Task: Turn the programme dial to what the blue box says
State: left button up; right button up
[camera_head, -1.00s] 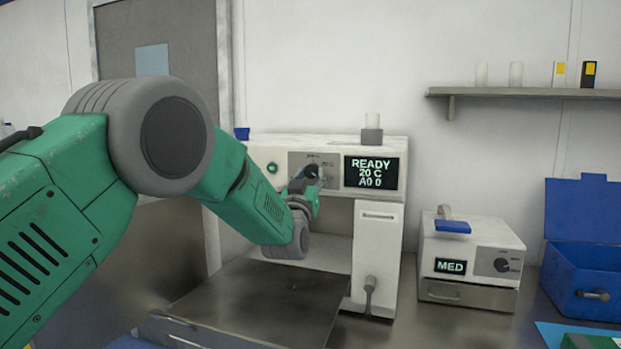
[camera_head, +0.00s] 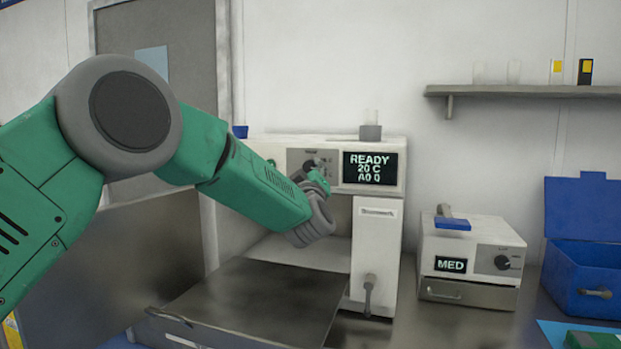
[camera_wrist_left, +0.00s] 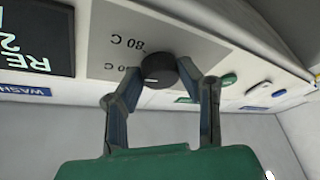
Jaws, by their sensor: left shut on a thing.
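The black programme dial (camera_head: 309,166) sits on a grey panel of the white machine (camera_head: 378,228), left of its display (camera_head: 371,168), which reads READY, 20 C and a blurred last line. My left gripper (camera_head: 316,178) is at the dial, partly hiding it. In the left wrist view the dial (camera_wrist_left: 158,68) sits between the two fingertips, and the gripper (camera_wrist_left: 158,80) is shut on it. A white mark shows on its face; inverted temperature labels, one reading 80 C, surround it. The blue box (camera_head: 588,265) stands open at right; I see no readable text on it. My right gripper is out of view.
The machine's lowered door (camera_head: 255,300) lies flat below my left arm. A smaller white unit (camera_head: 470,262) with a MED display and its own dark knob stands to the right. A shelf (camera_head: 520,91) holds several small containers. Blue WASH label (camera_wrist_left: 24,90) is below the display.

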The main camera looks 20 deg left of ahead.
pick_arm(q)
jog(key=n+g, duration=0.1)
jog(key=n, duration=0.1)
jog(key=n+g+y, duration=0.1)
jog(key=n, duration=0.2)
jog(key=shift+d+n, duration=0.1)
jog(key=shift+n, duration=0.2)
dwell(0.4)
jog(key=o, duration=1.1)
jog(key=shift+o, duration=0.2)
jog(key=v, duration=1.1)
jog(key=shift+s+d, duration=0.25)
jog(key=shift+s, duration=0.1)
jog(key=shift+f, duration=0.1)
